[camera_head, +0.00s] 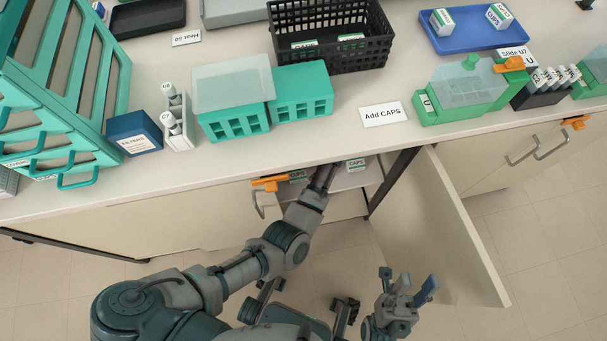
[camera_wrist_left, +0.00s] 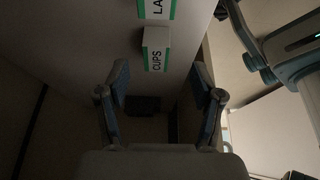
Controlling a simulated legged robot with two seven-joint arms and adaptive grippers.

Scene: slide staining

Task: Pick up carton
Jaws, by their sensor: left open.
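In the left wrist view, a white and green carton marked CUPS (camera_wrist_left: 156,50) stands just beyond my left gripper (camera_wrist_left: 160,80), roughly centred between its spread fingertips. A second carton with a partly cut-off label (camera_wrist_left: 157,9) is behind it. My left gripper is open and empty. In the head view, my left arm reaches into the open cabinet under the bench, and the bench edge hides the fingertips. One carton (camera_head: 298,176) shows left of the arm and another carton (camera_head: 355,164) right of it on the shelf. My right gripper (camera_head: 406,282) is outside the cabinet, open and empty.
The open cabinet door (camera_head: 455,225) stands out to the right of my left arm. The bench edge lies just above the arm. On the bench are a black basket (camera_head: 330,45), teal racks (camera_head: 235,100) and a blue tray (camera_head: 478,38) with cartons. The cabinet interior is dark.

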